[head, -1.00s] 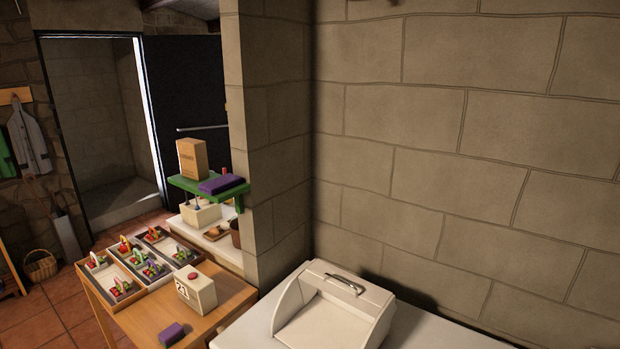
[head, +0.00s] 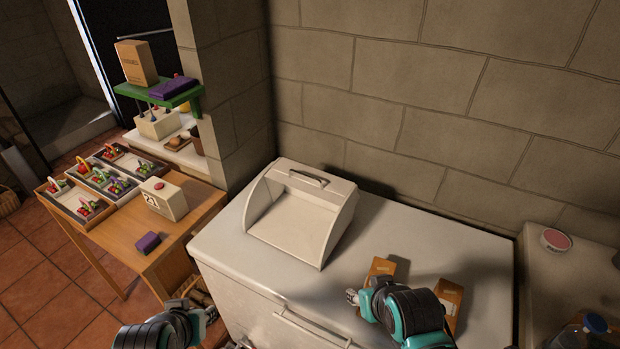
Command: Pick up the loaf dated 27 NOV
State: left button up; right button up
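No loaf with a readable 27 NOV date shows. Two brown packages lie on the white chest freezer (head: 232,250): one (head: 383,267) behind my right gripper, the other (head: 449,296) to the right of my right forearm. Both are partly hidden by that arm, and I cannot read a date on them. A white bread bin (head: 290,238) stands on the freezer and looks empty, its front open. My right gripper (head: 351,297) is over the freezer, left of the first package. My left gripper (head: 210,313) is low, near the freezer's front left. Neither gripper's opening is clear.
A wooden table (head: 182,224) at left holds trays of small colourful items (head: 72,203), a white block calendar (head: 163,198) reading 21 and a purple block (head: 148,243). A green shelf (head: 190,97) holds a brown box (head: 137,62). A blue-capped bottle (head: 595,325) stands at lower right.

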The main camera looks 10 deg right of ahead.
aim_at(448, 293)
jog(key=z, duration=1.65)
jog(key=i+l, duration=0.1)
jog(key=l, duration=0.85)
jog(key=i+l, duration=0.15)
jog(key=l, duration=0.35)
